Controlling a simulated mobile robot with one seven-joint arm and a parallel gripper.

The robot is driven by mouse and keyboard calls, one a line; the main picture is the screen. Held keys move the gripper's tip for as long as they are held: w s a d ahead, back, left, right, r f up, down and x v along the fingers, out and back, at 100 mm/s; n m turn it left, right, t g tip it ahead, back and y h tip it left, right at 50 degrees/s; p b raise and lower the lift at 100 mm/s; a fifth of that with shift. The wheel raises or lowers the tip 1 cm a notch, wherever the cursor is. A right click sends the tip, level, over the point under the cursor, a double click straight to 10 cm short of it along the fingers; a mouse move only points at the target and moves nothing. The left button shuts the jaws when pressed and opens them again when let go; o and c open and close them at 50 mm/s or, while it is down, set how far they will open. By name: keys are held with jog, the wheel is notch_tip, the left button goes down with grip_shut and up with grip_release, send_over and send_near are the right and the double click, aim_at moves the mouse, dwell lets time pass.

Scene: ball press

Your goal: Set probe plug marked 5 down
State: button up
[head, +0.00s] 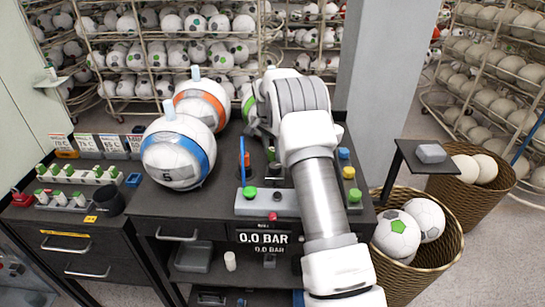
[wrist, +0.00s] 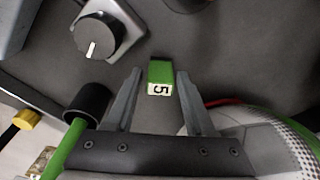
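The probe plug marked 5 (wrist: 160,77) is a small green block with a white end face that reads 5. In the wrist view it is between the tips of my gripper (wrist: 159,74), over the dark bench top (wrist: 235,60). The two grey fingers are apart, with a narrow gap showing on each side of the plug. Whether the plug's underside rests on the bench cannot be seen. In the head view my arm hides the fingertips, and I cannot make out this plug there.
A ball (wrist: 250,145) is close to the right finger. A black knob (wrist: 97,36) and a black cup-like part (wrist: 89,103) are at the left. In the head view, balls with a blue band (head: 178,152) and an orange band (head: 203,104) stand left of my arm.

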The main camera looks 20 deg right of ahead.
grip_shut()
